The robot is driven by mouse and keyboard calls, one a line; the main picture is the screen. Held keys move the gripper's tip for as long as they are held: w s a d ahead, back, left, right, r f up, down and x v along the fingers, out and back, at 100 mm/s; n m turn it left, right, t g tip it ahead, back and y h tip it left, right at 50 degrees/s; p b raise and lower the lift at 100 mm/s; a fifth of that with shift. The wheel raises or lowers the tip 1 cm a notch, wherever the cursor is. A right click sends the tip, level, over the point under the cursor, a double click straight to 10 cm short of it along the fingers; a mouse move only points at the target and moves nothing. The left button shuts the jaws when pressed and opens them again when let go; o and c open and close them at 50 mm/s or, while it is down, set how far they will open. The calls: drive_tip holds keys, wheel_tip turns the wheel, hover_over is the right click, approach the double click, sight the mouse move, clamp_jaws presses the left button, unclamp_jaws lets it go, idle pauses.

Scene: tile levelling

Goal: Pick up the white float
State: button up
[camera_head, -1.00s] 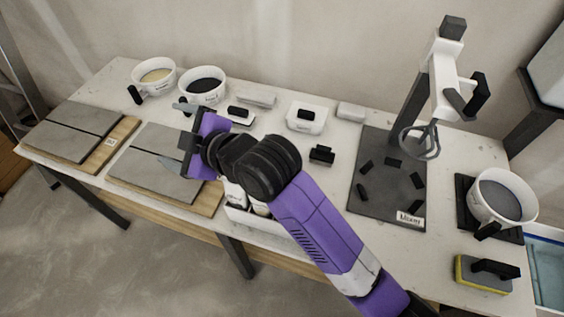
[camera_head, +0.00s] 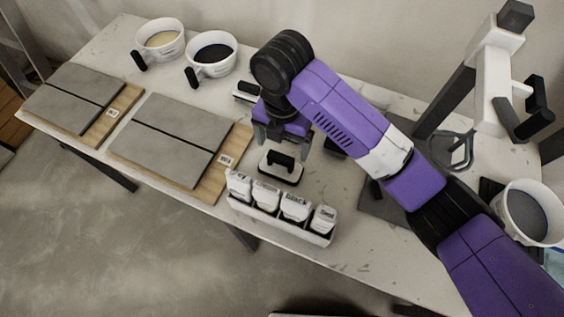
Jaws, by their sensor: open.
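A float with a white top, a dark lower edge and a black handle (camera_head: 280,168) lies on the table, just in front of my gripper. My gripper (camera_head: 283,145) points down with its fingers apart, empty, behind and above this float's handle; I cannot tell the exact height. Another white block with a black handle (camera_head: 246,92) lies farther back, partly hidden by my gripper and arm. A third white block with a black handle, seen earlier at the back, is now hidden by my arm. I cannot tell for sure which one the task means.
A rack of white bottles (camera_head: 282,225) stands close in front of the float. Grey tiles on boards (camera_head: 172,137) lie to the left. Two tubs (camera_head: 211,55) stand at the back left. A mixer stand (camera_head: 490,75) and another tub (camera_head: 530,213) are at the right.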

sight(281, 157)
drive_tip(key=f, duration=0.4)
drive_tip(key=f+p, duration=0.1)
drive_tip(key=f, duration=0.1)
drive_tip(key=shift+s+a+f, duration=0.2)
drive_tip(key=shift+s, duration=0.05)
drive_tip(key=c, duration=1.7)
drive_tip(key=shift+r, duration=0.2)
